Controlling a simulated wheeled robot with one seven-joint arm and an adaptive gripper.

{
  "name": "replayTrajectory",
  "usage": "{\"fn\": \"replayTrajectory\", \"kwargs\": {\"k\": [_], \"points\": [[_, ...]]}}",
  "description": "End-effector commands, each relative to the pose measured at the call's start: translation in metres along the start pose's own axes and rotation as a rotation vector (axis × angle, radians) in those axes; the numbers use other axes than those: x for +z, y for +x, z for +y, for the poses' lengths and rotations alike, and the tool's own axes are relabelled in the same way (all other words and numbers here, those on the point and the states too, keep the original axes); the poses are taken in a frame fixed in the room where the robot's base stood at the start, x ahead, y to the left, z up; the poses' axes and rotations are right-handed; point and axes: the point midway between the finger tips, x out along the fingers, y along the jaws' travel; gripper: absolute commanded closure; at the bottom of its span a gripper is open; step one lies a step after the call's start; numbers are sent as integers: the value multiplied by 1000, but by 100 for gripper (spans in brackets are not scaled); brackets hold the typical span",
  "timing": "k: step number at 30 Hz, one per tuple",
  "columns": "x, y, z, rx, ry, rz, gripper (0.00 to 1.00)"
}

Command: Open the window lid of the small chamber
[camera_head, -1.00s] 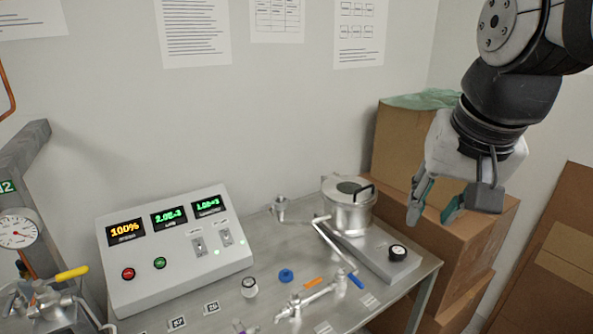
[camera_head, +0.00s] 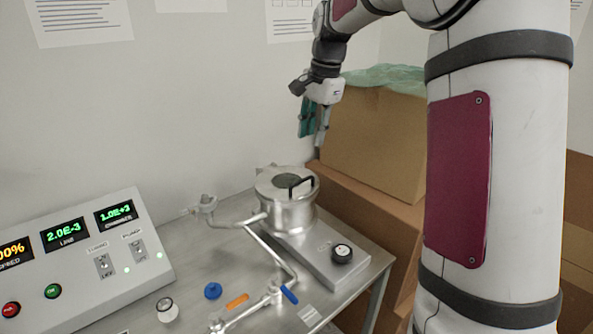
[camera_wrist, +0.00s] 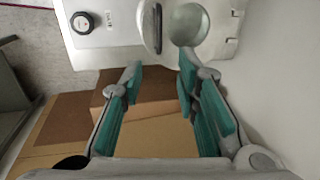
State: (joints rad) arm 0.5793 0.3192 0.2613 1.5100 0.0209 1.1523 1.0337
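The small chamber (camera_head: 290,213) is a silver metal cylinder on a grey base at the back right of the metal table. Its flat round lid (camera_head: 268,182) lies level on top, with a dark round window and a black bar handle (camera_head: 301,186). In the wrist view the handle (camera_wrist: 158,27) shows edge-on beside the round window (camera_wrist: 188,24). My gripper (camera_head: 312,138) hangs above and beyond the chamber, near the boxes. In the wrist view my gripper (camera_wrist: 158,75) is open, its teal-padded fingers apart and empty, short of the handle.
A black knob (camera_head: 342,253) sits on the chamber base. Cardboard boxes (camera_head: 370,145) stand right behind the table, one topped with green plastic. A control panel (camera_head: 90,255) stands at left. Pipes, a blue-handled valve (camera_head: 289,295) and small caps lie in front.

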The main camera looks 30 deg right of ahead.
Motion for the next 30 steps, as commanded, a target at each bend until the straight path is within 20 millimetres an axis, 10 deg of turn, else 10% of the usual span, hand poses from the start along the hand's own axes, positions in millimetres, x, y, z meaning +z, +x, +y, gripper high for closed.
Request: {"fn": "replayTrajectory", "kwargs": {"k": [18, 30], "points": [[1, 109, 2, 3, -3, -2, 71], [1, 127, 1, 0, -4, 1, 71]]}}
